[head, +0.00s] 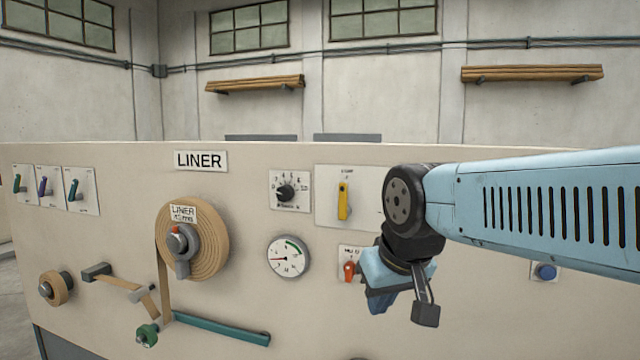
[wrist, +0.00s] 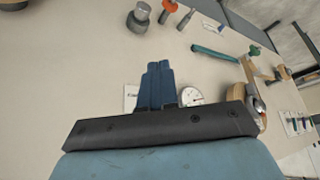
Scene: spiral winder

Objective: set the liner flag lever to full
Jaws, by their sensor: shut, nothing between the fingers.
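A white LINER sign (head: 201,160) is on the beige panel at left of centre. Below it is a tan roll (head: 208,236) with a small LINER tag (head: 183,213). On its hub is a grey lever (head: 182,262) with a red mark; I cannot tell for sure that this is the flag lever, nor read its setting. In the wrist view the roll (wrist: 246,74) is partly cut off by my gripper body. My gripper (head: 380,303) is in front of the panel, right of the roll and apart from it. Its blue fingers are together and empty in the wrist view (wrist: 158,66).
Right of the roll are a dial knob (head: 285,192), a gauge (head: 288,257), a yellow lever (head: 343,201) and an orange knob (head: 349,271) close to my gripper. A teal bar (head: 222,330) crosses below. Several small levers (head: 75,188) are at far left.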

